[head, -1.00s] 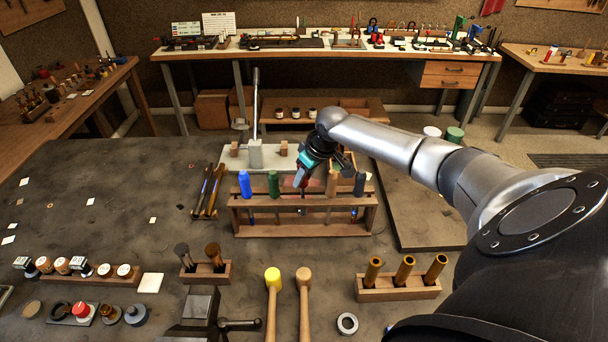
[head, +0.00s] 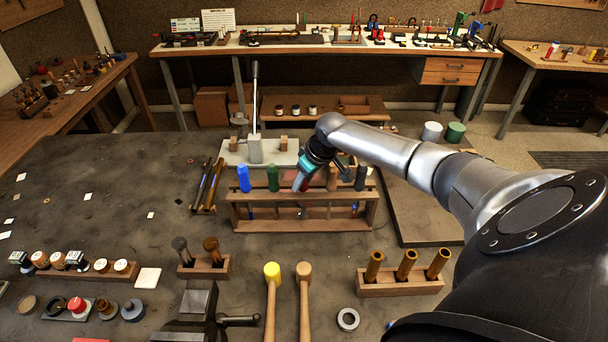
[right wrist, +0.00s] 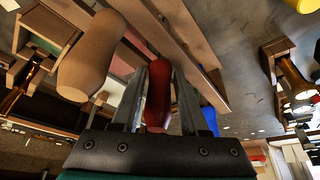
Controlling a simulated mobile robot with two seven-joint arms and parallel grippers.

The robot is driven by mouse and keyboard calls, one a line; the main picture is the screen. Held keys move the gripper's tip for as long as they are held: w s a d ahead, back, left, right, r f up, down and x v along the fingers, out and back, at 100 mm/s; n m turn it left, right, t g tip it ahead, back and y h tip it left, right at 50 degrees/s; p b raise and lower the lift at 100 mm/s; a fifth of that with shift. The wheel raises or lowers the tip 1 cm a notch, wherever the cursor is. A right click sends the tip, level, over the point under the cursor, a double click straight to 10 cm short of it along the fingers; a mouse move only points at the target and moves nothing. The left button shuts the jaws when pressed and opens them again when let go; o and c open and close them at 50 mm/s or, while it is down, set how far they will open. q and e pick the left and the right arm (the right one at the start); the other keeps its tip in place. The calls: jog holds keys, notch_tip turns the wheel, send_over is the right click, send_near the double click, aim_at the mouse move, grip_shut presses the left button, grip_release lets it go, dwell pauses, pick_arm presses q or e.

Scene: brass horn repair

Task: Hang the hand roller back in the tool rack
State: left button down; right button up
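The wooden tool rack (head: 246,224) stands on the bench in the middle of the head view, with blue, green, tan and dark blue handles upright in it. My right gripper (head: 300,183) is at the rack's top rail, between the green and tan handles. In the right wrist view its two fingers (right wrist: 160,80) are closed around a red handle (right wrist: 158,98), which appears to be the hand roller's. The tool's lower end is hard to make out, and I cannot tell whether it sits in a slot. My left gripper is not in view.
The tan handle (head: 333,178) stands close beside my right gripper. A lever tool on a pale base (head: 232,155) is behind the rack. Mallets (head: 272,290), a block with brass-coloured cylinders (head: 398,286) and a vise (head: 195,310) are in front. The bench's left middle is mostly clear.

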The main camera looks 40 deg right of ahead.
jog(key=o, duration=0.4)
jog(key=v, duration=1.5)
jog(key=shift+r, duration=0.15)
